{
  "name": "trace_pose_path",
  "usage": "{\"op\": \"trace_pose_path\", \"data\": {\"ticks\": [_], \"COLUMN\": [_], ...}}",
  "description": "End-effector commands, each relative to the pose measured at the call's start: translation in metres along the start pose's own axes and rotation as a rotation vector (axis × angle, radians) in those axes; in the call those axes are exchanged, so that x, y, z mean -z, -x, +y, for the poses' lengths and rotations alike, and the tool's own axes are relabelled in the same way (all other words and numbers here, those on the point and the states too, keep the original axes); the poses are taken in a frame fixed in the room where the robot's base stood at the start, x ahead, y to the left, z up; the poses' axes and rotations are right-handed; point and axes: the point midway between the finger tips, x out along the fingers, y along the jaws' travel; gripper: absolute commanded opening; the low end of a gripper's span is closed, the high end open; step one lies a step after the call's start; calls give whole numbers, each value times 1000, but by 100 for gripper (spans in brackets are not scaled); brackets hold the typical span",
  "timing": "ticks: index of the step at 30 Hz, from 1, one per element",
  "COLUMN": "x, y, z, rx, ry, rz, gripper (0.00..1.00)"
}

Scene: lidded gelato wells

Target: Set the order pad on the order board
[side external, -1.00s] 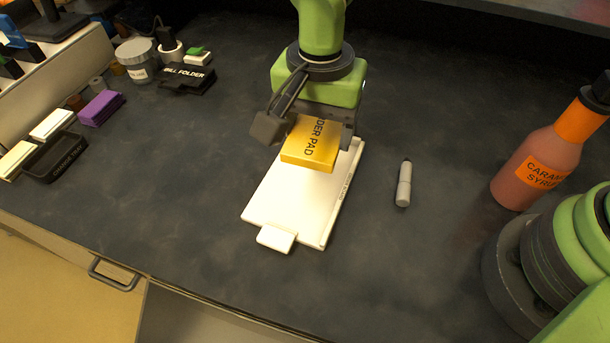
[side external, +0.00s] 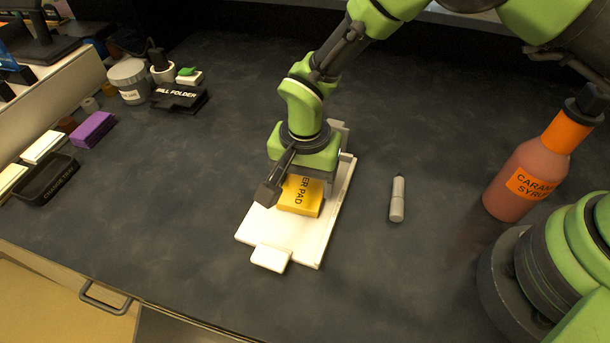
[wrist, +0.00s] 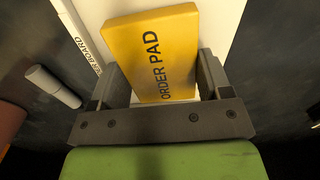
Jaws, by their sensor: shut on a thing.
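The order pad (side external: 303,204) is a yellow block with dark lettering; it also shows in the wrist view (wrist: 150,50). My gripper (side external: 298,196) is shut on it, with one finger on each side in the wrist view (wrist: 158,80). The order board (side external: 312,243) is a flat white board on the dark counter, with a white block at its near end. The pad is over the middle of the board, low and roughly flat. I cannot tell whether its underside touches the board. My gripper hides the pad's far part and some of the board.
A light grey marker (side external: 397,200) lies right of the board. The caramel syrup bottle (side external: 534,175) stands further right. At the left are the change tray (side external: 50,180), a purple block (side external: 92,130), the bill folder (side external: 180,97) and a grey jar (side external: 130,82).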

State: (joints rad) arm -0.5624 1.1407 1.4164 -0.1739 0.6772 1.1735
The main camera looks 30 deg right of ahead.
Motion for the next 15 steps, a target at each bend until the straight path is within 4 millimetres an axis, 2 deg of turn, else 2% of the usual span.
{"op": "trace_pose_path", "data": {"ticks": [7,8,9,15], "x": [0,0,0,0], "y": [-3,-3,-2,-2], "z": [0,0,0,0], "rx": [-1,-1,-1,-1], "ry": [0,0,0,0], "rz": [0,0,0,0], "gripper": [48,78,82,82]}}
